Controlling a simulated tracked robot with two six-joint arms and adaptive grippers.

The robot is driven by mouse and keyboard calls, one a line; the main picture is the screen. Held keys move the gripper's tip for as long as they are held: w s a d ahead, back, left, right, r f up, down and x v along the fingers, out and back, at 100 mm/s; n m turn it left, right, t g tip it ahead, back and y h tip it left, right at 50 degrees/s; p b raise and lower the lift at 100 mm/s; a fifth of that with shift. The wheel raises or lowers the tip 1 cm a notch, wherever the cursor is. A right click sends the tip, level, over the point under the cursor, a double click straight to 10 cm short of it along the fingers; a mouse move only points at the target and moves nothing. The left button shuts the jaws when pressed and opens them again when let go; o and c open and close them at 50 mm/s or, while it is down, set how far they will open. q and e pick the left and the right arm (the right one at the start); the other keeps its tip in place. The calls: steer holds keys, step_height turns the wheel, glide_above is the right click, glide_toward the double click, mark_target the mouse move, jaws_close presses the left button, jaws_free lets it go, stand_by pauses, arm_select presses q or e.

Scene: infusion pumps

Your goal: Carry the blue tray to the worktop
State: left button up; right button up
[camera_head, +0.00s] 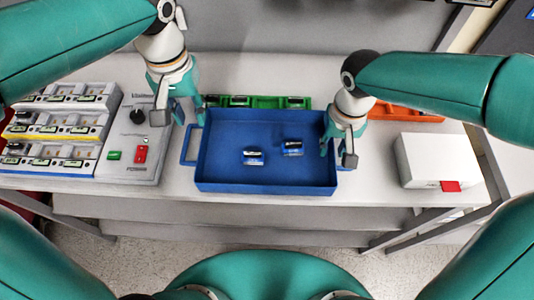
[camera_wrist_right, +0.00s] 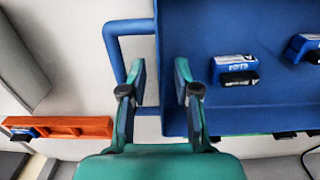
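The blue tray (camera_head: 215,170) lies flat on a white table in the head view, with two small blue-and-white modules (camera_head: 292,147) in it. Its left handle (camera_head: 188,146) is a blue loop; the right handle (camera_wrist_right: 113,45) shows in the right wrist view. My left gripper (camera_head: 180,112) is open and empty, above and behind the left handle. My right gripper (camera_head: 338,148) is open at the tray's right side. In the right wrist view its fingers (camera_wrist_right: 162,95) stand apart, one over the handle loop and one over the tray's edge. Contact cannot be told.
A grey control panel (camera_head: 135,140) and a rack of modules (camera_head: 58,130) stand left of the tray. A green rack (camera_head: 255,102) is behind it and an orange rack (camera_head: 405,113) behind right. A white box (camera_head: 437,160) stands to the right, with bare table between.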

steer(key=shift+r, duration=0.3)
arm_select(q)
steer(key=shift+r, duration=0.45)
arm_select(e)
step_height(320, 180, up, 11)
steer(key=shift+r, duration=0.15)
